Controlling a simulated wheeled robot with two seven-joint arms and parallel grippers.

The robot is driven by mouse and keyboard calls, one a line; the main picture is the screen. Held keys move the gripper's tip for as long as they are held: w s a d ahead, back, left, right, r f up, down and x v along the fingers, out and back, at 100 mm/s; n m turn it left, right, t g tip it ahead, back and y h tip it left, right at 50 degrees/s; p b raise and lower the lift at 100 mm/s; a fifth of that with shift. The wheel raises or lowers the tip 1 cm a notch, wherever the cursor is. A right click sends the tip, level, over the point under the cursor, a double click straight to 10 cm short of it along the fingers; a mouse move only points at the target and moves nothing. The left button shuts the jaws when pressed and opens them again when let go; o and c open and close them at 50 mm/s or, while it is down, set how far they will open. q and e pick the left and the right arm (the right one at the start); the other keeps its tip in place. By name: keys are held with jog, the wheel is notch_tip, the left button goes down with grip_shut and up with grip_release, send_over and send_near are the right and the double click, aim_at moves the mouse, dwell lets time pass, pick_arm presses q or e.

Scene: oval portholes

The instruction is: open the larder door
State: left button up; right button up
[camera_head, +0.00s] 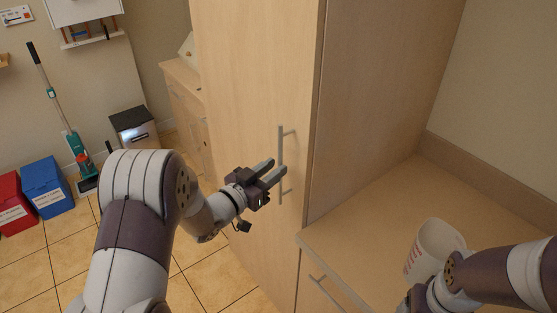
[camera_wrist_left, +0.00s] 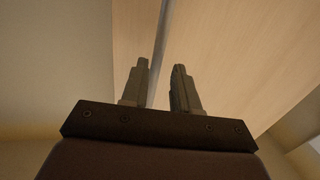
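The larder door (camera_head: 245,100) is the tall light-wood front of the cabinet, and it looks closed, flush with the side panel. Its grey vertical bar handle (camera_head: 281,140) is near the door's right edge. My left gripper (camera_head: 277,168) is at the handle's middle, with its two fingers apart. In the left wrist view, the handle (camera_wrist_left: 161,45) runs between the open fingers (camera_wrist_left: 160,80), nearer the left one; I cannot tell whether it touches. My right arm (camera_head: 490,278) is at the bottom right; its fingers are not clearly visible.
A white cup (camera_head: 435,249) stands tilted-looking on the wooden counter (camera_head: 375,215), close to my right arm. A drawer handle (camera_head: 325,292) is below the counter's edge. Blue (camera_head: 46,187) and red (camera_head: 12,205) bins, a dark-topped bin (camera_head: 134,128) and a floor sweeper (camera_head: 72,140) stand at left.

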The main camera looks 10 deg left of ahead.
pick_arm(q)
jog(key=x, duration=0.2)
jog(key=shift+w+d, duration=0.2)
jog(key=shift+d, duration=0.05)
jog(key=shift+s+d+r, duration=0.1)
grip_shut()
